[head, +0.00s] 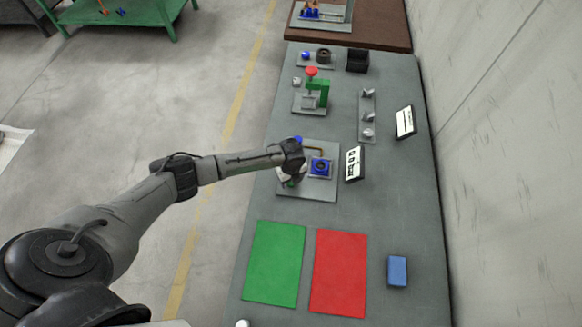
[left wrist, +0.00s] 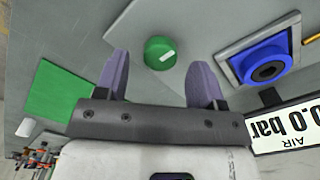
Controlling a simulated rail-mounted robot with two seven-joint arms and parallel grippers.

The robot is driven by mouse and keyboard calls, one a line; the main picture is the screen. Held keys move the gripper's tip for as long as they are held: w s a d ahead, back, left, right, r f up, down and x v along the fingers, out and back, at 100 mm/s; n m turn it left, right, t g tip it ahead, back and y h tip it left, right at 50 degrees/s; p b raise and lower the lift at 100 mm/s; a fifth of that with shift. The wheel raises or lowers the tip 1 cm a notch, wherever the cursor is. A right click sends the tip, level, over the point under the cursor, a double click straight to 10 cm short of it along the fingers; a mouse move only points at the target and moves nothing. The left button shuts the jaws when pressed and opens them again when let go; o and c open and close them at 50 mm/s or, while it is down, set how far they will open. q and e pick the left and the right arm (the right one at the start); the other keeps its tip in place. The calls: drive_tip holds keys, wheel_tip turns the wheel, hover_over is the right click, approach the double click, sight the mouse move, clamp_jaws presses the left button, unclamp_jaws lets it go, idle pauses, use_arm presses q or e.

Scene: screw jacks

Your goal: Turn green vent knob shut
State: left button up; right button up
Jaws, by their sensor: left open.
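The green vent knob (left wrist: 160,53) is a round cap with a short white mark, on a grey plate. In the left wrist view it lies between the two purple fingers of my left gripper (left wrist: 160,66), which are spread with a gap on each side of it. No contact shows. In the head view my left gripper (head: 291,174) is over the left part of the grey plate (head: 322,191) and mostly hides the knob. The display panel (left wrist: 284,127) reads 0.0 bar, AIR. My right gripper is not in view.
A green jack (head: 318,90) with a red knob stands farther back. A green mat (head: 274,262), a red mat (head: 340,272) and a blue block (head: 398,271) lie nearer. A wall runs along the right.

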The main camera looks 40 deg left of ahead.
use_arm(q)
wheel_tip(320, 180, up, 12)
idle(0.4)
idle(0.6)
